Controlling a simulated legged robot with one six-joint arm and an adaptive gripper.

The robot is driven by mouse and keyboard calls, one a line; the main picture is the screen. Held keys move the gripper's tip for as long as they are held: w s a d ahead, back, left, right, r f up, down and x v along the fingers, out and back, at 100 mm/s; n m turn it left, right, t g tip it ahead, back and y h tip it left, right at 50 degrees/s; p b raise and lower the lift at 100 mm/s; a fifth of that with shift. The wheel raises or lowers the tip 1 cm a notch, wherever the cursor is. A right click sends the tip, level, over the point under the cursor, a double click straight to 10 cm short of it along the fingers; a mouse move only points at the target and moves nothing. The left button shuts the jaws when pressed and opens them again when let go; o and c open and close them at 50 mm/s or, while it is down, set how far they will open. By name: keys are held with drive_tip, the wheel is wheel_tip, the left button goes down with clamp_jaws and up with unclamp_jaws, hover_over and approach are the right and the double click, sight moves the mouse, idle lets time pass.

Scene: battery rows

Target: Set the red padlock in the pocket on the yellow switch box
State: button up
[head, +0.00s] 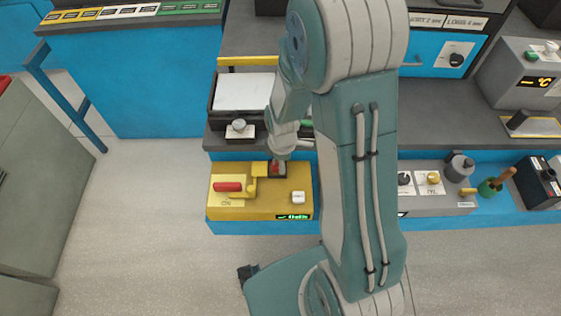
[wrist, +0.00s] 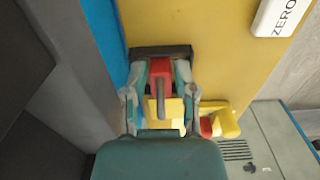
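The yellow switch box (head: 240,206) stands below the dark counter in the head view, and its yellow face fills much of the wrist view (wrist: 215,60). The red padlock (wrist: 160,72) is between my gripper's fingers (wrist: 162,78), which close in on both sides of it. Its grey shackle points back toward the wrist camera. The black pocket (wrist: 160,51) shows right behind the padlock's far end. I cannot tell how deep the padlock sits in it. In the head view my gripper (head: 279,168) is at the box's upper edge and the padlock is mostly hidden.
A red-handled yellow lever (head: 229,187) lies left of the pocket on the box. A white ZERO button (head: 298,197) is to its right. A scale with a knob (head: 239,129) stands behind on the counter. The floor at left is clear.

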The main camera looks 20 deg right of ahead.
drive_tip(key=shift+a, duration=0.25)
drive_tip(key=shift+w+r, duration=0.1)
drive_tip(key=shift+r, duration=0.15)
wheel_tip(320, 180, up, 12)
drive_tip(key=shift+f, duration=0.15)
drive_tip(key=s+r+m+t, duration=0.5)
drive_tip(key=s+r+m, duration=0.9)
drive_tip(key=r, duration=0.3)
drive_tip(key=shift+s+t, duration=0.15)
drive_tip(key=shift+t, duration=0.15)
drive_tip(key=shift+d, duration=0.1)
